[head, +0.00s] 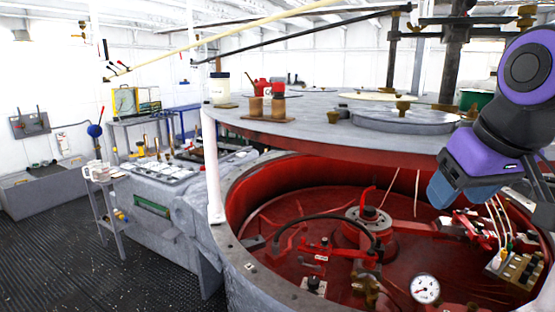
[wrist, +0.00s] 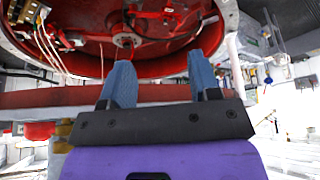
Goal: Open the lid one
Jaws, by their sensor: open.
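A round grey lid (head: 410,121) with a brass knob (head: 403,106) lies on top of the large grey, red-edged cover (head: 300,135), and looks shut. I cannot tell for certain which lid is lid one. My gripper (head: 447,195) hangs at the right, in front of the cover's edge and above the open red tub, apart from the lid. In the wrist view my gripper (wrist: 158,62) has its two blue fingers spread with nothing between them. The red cover edge (wrist: 60,98) crosses behind them.
The red tub (head: 250,205) holds hoses, red fittings and a pressure gauge (head: 425,288). A jar (head: 220,88) and a wooden block with canisters (head: 267,112) stand on the cover. A grey bench (head: 155,215) stands left. The ribbed floor (head: 80,265) is clear at lower left.

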